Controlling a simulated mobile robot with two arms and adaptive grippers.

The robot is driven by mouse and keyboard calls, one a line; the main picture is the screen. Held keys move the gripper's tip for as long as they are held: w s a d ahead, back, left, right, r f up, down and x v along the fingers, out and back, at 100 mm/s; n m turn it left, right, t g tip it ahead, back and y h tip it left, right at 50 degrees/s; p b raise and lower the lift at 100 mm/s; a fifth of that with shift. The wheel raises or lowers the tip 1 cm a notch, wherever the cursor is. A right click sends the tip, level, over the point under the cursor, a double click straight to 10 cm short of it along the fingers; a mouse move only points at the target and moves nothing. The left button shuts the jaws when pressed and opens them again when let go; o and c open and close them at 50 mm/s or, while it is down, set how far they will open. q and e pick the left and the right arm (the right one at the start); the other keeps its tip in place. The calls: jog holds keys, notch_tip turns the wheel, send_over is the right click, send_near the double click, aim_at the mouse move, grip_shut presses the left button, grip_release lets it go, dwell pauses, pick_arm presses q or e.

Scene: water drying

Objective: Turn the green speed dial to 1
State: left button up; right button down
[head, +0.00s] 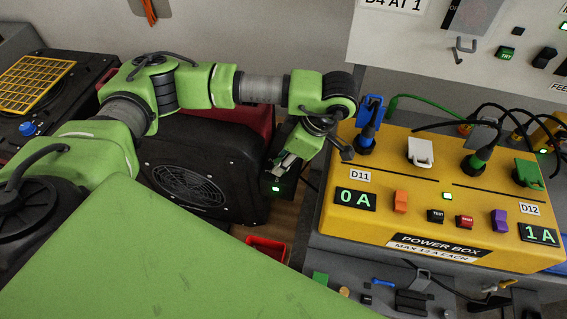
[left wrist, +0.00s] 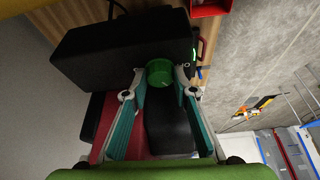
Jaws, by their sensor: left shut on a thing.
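The green speed dial (left wrist: 160,71) shows in the left wrist view as a round green knob on a dark housing. My left gripper (left wrist: 160,78) has its two fingers on either side of the knob and is shut on it. In the head view my left gripper (head: 284,165) reaches down beside the right end of the black blower (head: 183,195). There the dial is hidden by the gripper, and its number marks cannot be read in either view. A small green light (head: 276,188) glows just below the gripper. My right gripper is not in view.
A yellow power box (head: 330,210) with switches, plugs and cables stands close to the right of my left gripper. A red bin (head: 266,250) is on the floor below. A black unit with a yellow grid (head: 38,84) stands at the far left.

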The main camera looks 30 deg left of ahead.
pick_arm(q)
jog(key=shift+m, duration=0.4)
jog(key=o, duration=1.1)
jog(key=shift+r, duration=0.1)
jog(key=v, duration=1.2)
jog(key=shift+s, duration=0.2)
